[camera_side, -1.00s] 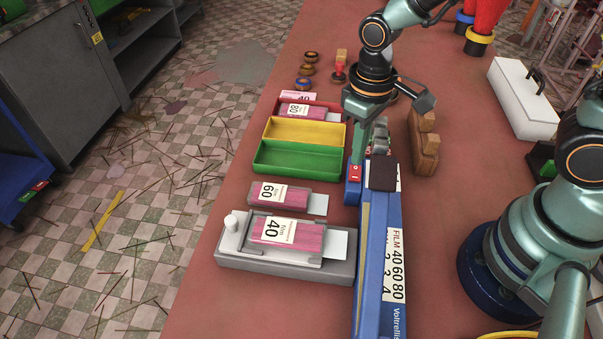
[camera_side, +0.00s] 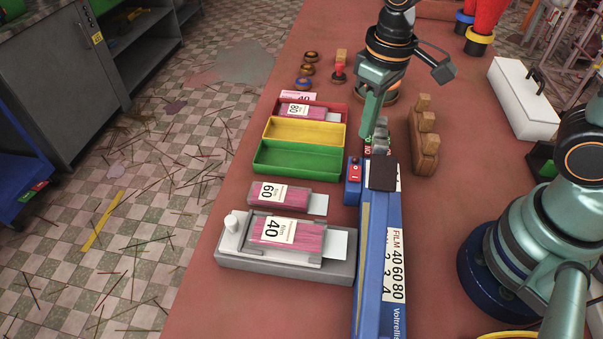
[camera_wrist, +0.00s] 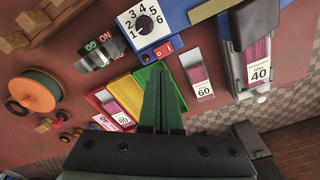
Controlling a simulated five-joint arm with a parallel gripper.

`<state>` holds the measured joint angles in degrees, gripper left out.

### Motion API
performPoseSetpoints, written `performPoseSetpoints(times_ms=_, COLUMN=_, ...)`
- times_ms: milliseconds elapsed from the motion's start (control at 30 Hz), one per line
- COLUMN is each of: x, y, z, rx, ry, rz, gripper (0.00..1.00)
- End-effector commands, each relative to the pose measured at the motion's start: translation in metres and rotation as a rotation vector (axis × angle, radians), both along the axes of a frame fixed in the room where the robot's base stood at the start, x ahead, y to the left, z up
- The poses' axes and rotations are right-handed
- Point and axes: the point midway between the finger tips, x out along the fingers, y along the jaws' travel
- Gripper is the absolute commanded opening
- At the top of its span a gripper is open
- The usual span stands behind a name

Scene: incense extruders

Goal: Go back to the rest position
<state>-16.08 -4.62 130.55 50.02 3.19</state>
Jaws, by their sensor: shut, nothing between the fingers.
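My gripper (camera_side: 371,128) is shut and empty, with its green fingers pointing down behind the blue machine in the side view. In the wrist view the gripper fingers (camera_wrist: 157,75) are together, with nothing between them. The blue machine (camera_side: 366,290) has a red switch (camera_side: 354,173) at its far end. Its numbered dial (camera_wrist: 144,25) and red switch (camera_wrist: 163,49) show in the wrist view. The fingers are apart from the switch in the side view.
A grey holder (camera_side: 290,262) carries a pack marked 40, and a pack marked 60 (camera_side: 279,194) lies behind it. Green (camera_side: 300,158), yellow (camera_side: 304,131) and red (camera_side: 340,106) trays stand farther back. Wooden blocks (camera_side: 424,140) stand right of the gripper. The table's left strip is clear.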

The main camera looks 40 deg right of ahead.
Motion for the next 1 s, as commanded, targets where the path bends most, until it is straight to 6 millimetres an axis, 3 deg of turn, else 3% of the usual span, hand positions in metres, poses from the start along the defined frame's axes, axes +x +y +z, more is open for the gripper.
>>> performPoseSetpoints(times_ms=200, x=-0.001, y=-0.039, z=0.05, rx=0.037, ry=-0.182, rz=-0.1, gripper=0.0)
performPoseSetpoints(times_ms=433, x=-0.012, y=-0.074, z=0.086, rx=0.046, ry=-0.346, rz=-0.186, gripper=0.0)
performPoseSetpoints(times_ms=633, x=-0.019, y=-0.087, z=0.098, rx=0.044, ry=-0.413, rz=-0.22, gripper=0.0)
performPoseSetpoints(times_ms=1000, x=-0.02, y=-0.088, z=0.099, rx=0.043, ry=-0.42, rz=-0.223, gripper=0.0)
